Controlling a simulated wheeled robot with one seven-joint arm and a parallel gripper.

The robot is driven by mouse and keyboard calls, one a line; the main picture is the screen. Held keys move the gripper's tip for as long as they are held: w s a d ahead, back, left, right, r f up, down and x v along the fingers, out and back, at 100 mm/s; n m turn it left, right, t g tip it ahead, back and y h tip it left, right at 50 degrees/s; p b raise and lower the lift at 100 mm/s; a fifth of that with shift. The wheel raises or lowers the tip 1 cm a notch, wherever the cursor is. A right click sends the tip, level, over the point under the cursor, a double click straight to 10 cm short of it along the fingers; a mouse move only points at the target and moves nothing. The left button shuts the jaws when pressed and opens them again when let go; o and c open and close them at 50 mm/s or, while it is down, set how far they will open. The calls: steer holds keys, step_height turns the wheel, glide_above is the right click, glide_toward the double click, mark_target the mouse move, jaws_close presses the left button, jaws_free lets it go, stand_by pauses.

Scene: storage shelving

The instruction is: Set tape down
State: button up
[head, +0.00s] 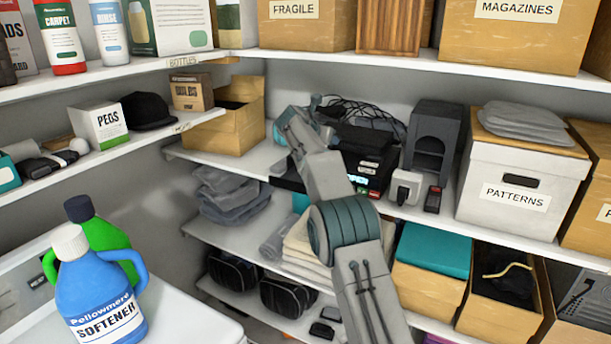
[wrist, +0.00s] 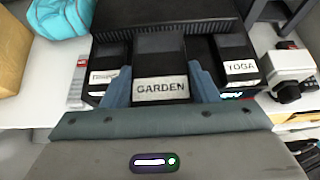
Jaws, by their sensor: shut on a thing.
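In the wrist view my gripper (wrist: 160,84) is shut on a black tape (wrist: 160,65) with a white GARDEN label, one finger on each side of it. The tape is over a black machine with a ribbed top (wrist: 165,20); I cannot tell whether it touches anything below. A YOGA tape (wrist: 238,52) lies to its right and another labelled tape (wrist: 106,62) to its left. In the head view the black machine (head: 368,172) with a lit display sits on the middle shelf, partly behind my arm. The gripper and held tape are not clear there.
A white power adapter (head: 405,187) and a dark remote (head: 433,199) lie right of the machine, before a grey unit (head: 433,140). An open cardboard box (head: 238,115) stands left. A teal bag (wrist: 60,17) is behind on the left. The PATTERNS box (head: 520,185) is farther right.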

steer(key=a+f, duration=0.1)
steer(key=a, duration=0.6)
steer(key=f, duration=0.6)
steer(key=s+f+b, duration=0.1)
steer(key=f, duration=0.3)
steer(key=shift+a, duration=0.15)
steer(key=shift+f, duration=0.15)
